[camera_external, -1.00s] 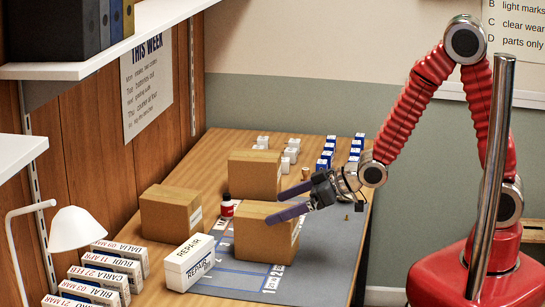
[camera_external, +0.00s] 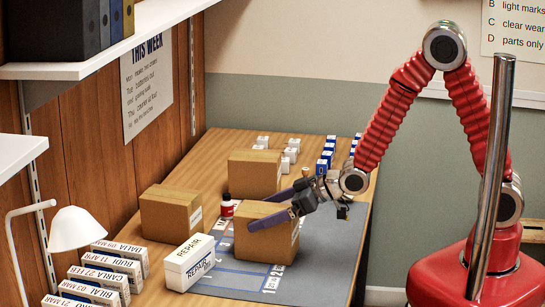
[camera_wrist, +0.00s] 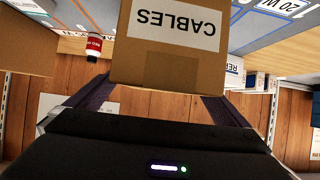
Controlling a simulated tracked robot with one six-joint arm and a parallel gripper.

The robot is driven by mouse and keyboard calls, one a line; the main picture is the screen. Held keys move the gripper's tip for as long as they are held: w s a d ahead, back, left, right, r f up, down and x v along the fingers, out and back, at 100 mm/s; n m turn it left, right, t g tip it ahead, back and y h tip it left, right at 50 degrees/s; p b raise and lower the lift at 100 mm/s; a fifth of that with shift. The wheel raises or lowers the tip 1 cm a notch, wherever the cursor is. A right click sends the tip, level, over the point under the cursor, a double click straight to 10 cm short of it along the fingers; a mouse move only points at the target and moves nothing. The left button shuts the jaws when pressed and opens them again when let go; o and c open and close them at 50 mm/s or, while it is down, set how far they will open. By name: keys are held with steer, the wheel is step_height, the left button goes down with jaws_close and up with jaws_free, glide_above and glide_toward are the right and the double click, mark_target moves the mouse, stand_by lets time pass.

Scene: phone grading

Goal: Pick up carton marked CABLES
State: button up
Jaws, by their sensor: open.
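The carton marked CABLES (camera_wrist: 170,62) is a brown box with a white label, upside down in the wrist view. In the external view it is the front brown carton (camera_external: 268,240) on the grey mat. My gripper (camera_external: 258,213) is open, with one finger along the carton's near side and the other over towards its far side. In the wrist view the fingers lie to the left and right of the carton, with gaps hard to judge. Contact cannot be told.
Two other brown cartons stand near, one behind (camera_external: 254,173) and one left (camera_external: 170,212). A red bottle (camera_external: 227,205) stands close by. A white REPAIR box (camera_external: 189,264) is at front left. Small white and blue boxes (camera_external: 327,160) are at the back.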

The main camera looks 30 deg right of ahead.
stand_by(0.3)
steer(key=c, duration=2)
steer(key=shift+r, duration=0.1)
steer(key=shift+c, duration=0.2)
steer(key=shift+r, duration=4.95)
